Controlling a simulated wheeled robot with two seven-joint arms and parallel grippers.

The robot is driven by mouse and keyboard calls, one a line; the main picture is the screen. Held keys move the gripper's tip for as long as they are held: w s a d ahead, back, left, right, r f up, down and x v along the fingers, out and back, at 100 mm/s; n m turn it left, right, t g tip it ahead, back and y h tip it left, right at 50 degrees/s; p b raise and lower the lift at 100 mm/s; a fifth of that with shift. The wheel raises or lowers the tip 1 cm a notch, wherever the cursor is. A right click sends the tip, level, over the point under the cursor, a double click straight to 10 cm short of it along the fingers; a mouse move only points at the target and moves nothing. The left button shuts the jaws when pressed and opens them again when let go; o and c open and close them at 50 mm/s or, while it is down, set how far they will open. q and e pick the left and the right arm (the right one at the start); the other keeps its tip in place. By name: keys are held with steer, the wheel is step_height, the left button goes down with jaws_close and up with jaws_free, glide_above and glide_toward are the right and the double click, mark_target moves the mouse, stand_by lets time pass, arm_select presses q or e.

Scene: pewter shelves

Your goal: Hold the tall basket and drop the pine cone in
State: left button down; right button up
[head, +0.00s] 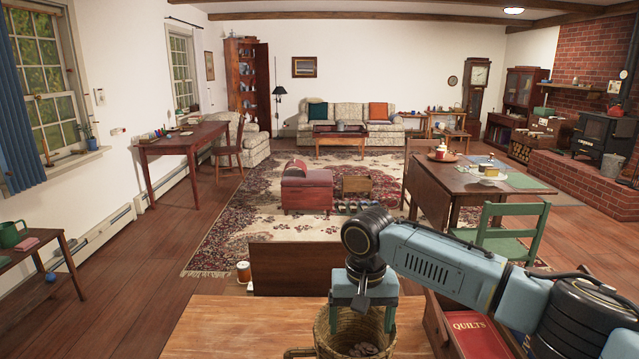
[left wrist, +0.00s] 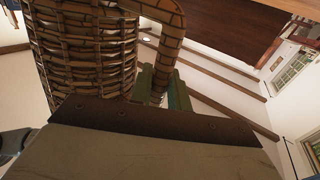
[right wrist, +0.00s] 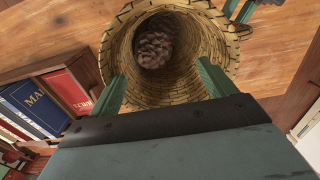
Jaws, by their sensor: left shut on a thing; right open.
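The tall woven basket (head: 322,343) stands at the bottom of the head view by the wooden tabletop. The brown pine cone (right wrist: 153,48) lies down inside the basket (right wrist: 118,45), seen through its open mouth in the right wrist view. My right gripper (head: 363,314) is open and empty above the basket mouth, its fingers apart. My left gripper (left wrist: 162,92) is shut on the basket's looped handle (left wrist: 172,35), with the woven wall (left wrist: 85,45) beside it. The left gripper is out of the head view.
The wooden tabletop (head: 235,325) has free room left of the basket. A box of books, with a red QUILTS volume (head: 472,335), stands just right of the basket. A jar (head: 243,271) stands beyond the table's far left. The dining table (head: 460,180) is farther off.

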arm_select(q)
steer(key=shift+a+f, duration=0.3)
steer(key=shift+f, duration=0.05)
arm_select(e)
steer(key=shift+w+d, duration=0.15)
steer(key=shift+d, duration=0.25)
steer(key=shift+r, duration=0.2)
arm_select(q)
steer(key=shift+d, duration=0.15)
arm_select(e)
step_height(320, 180, up, 12)
steer(key=shift+a+f, duration=0.15)
steer(key=shift+a, duration=0.2)
arm_select(q)
steer(key=shift+d+r, duration=0.1)
steer(key=c, duration=1.3)
jaws_free()
steer(key=shift+o, duration=0.2)
steer(key=shift+r, duration=0.1)
steer(key=v, duration=1.2)
